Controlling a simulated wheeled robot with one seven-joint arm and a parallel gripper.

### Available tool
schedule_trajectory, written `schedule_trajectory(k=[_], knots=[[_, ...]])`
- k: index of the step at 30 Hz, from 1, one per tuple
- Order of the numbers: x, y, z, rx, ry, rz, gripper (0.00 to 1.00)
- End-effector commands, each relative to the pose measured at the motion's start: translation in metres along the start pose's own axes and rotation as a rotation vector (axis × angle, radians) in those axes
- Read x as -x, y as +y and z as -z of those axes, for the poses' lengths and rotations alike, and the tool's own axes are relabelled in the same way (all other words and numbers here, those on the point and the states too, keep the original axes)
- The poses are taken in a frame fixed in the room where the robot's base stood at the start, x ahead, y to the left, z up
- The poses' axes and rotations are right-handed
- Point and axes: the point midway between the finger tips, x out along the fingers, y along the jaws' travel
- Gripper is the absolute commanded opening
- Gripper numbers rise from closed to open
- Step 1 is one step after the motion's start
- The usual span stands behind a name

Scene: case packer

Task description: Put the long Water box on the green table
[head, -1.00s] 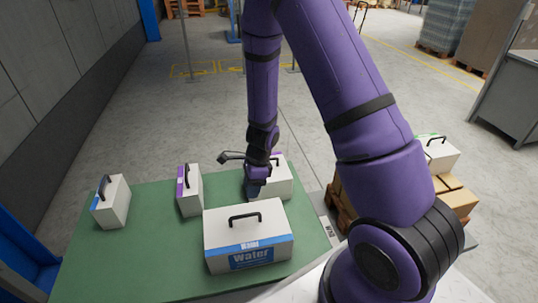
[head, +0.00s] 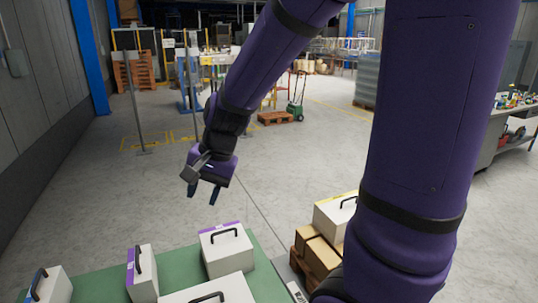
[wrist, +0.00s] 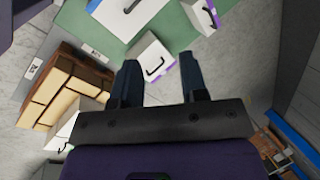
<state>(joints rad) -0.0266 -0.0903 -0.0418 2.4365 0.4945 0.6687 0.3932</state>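The long Water box (head: 214,291) is at the bottom edge of the head view, on the green table (head: 185,262). Only its white top and black handle show there; its blue label is cut off. A white box that looks like it (wrist: 120,14) is at the top of the wrist view, on the green surface. My gripper (head: 202,194) is in the air beyond the table's far edge, apart from the box. Its two fingers (wrist: 158,60) stand apart with nothing between them.
Smaller white handled boxes stand on the table: one purple-edged (head: 227,255), a second purple-edged (head: 142,275) and one at the left (head: 52,287). Brown cartons with a white, yellow-edged box (head: 333,216) on top are right of the table. Open floor lies beyond.

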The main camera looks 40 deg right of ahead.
Motion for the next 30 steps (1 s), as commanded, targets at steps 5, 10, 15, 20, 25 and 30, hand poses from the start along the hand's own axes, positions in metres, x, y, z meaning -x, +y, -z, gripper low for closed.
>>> schedule_trajectory(k=[5,10,15,20,25,30], knots=[[0.052,0.014,-0.024,0.237,0.081,0.003,0.4],[0.092,0.034,-0.047,0.448,0.166,-0.025,0.4],[0.126,0.059,-0.069,0.639,0.26,-0.077,0.4],[0.147,0.08,-0.083,0.766,0.332,-0.131,0.4],[0.157,0.092,-0.09,0.828,0.368,-0.166,0.4],[0.159,0.094,-0.091,0.84,0.374,-0.173,0.4]])
